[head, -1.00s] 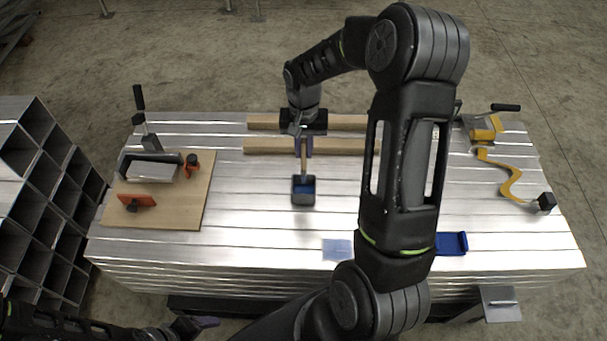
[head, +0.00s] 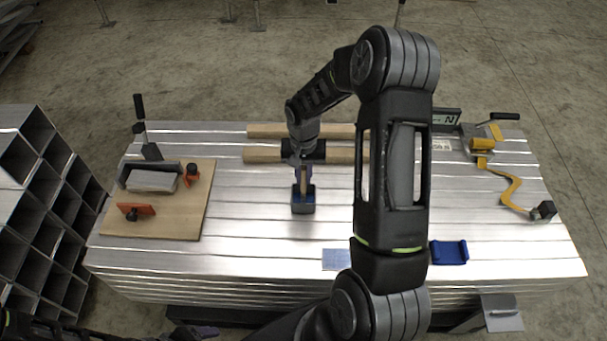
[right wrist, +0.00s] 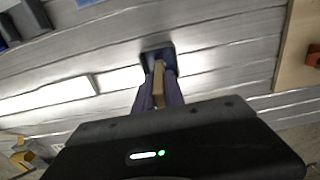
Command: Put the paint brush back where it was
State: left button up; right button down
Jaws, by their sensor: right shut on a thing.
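The paint brush (right wrist: 158,80) shows as a tan handle between the fingers of my right gripper (right wrist: 158,92) in the right wrist view. In the head view my right gripper (head: 303,180) is just above a small dark blue open container (head: 303,206), shut on the brush handle. In the right wrist view the container (right wrist: 152,50) lies just beyond the fingertips. The lower end of the brush is hidden, so I cannot tell whether it touches the container. My left gripper (head: 196,332) is at the bottom left edge, low and apart from the table; its opening is unclear.
Two wooden beams (head: 262,155) lie behind the container. A yellow clamp (head: 484,145) and yellow strap (head: 512,188) are at right.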

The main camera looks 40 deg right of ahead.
jog(key=shift+f, duration=0.25)
jog(key=c, duration=1.4)
grip_release()
jog(key=shift+r, duration=0.1)
jog(key=shift+r, duration=0.15)
jog(key=shift+r, duration=0.2)
notch_tip(320, 180, up, 12)
jog(key=shift+f, duration=0.15)
